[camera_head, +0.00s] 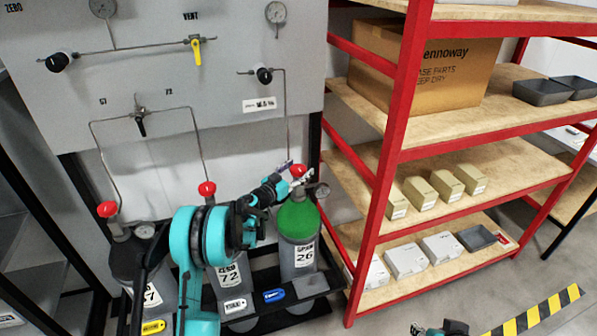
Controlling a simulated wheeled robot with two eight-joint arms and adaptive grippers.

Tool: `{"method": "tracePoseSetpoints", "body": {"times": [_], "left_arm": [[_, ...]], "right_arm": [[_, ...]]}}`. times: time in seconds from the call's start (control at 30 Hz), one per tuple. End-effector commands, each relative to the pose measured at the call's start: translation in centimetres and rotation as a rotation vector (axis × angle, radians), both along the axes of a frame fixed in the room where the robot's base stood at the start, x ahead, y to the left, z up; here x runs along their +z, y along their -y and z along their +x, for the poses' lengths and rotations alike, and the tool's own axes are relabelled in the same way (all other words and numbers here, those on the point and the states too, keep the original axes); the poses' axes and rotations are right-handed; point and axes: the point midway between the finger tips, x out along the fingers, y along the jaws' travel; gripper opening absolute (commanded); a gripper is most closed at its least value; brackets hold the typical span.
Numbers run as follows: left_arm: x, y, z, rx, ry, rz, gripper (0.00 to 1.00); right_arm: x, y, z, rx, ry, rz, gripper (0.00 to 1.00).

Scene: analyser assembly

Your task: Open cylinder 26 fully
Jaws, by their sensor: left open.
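Cylinder 26 (298,250) is grey with a green shoulder and stands at the right end of the rack. Its red valve knob (298,171) is on top, with a small gauge beside it. My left gripper (297,173) is open at this knob, with its silver fingers close around it; I cannot tell whether they touch it. My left arm crosses in front of the middle cylinder. My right gripper (420,330) shows only partly at the bottom edge, and its jaws are unclear.
Cylinder 72 (228,277) and a dark cylinder (128,262) stand to the left, with red knobs. Behind is a grey panel (200,90) with gauges, pipes and a yellow valve handle (196,50). A red-framed shelf (383,190) with boxes stands close on the right.

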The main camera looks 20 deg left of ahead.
Motion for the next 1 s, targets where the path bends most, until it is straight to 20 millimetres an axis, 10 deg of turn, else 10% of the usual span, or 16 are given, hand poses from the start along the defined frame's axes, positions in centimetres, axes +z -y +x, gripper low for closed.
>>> {"method": "tracePoseSetpoints", "body": {"times": [0.2,0.4,1.0], "left_arm": [[0.04,0.03,0.04,0.0,0.0,0.0,0.7],[0.05,0.03,0.03,0.0,0.0,0.0,0.19],[-0.01,0.31,0.0,0.165,0.001,0.0,0.19]], "right_arm": [[0.03,0.0,0.0,0.0,0.0,0.0,0.4],[0.03,0.0,0.0,0.0,0.0,0.0,0.4],[-0.43,0.0,0.0,0.0,0.0,0.0,0.4]]}}
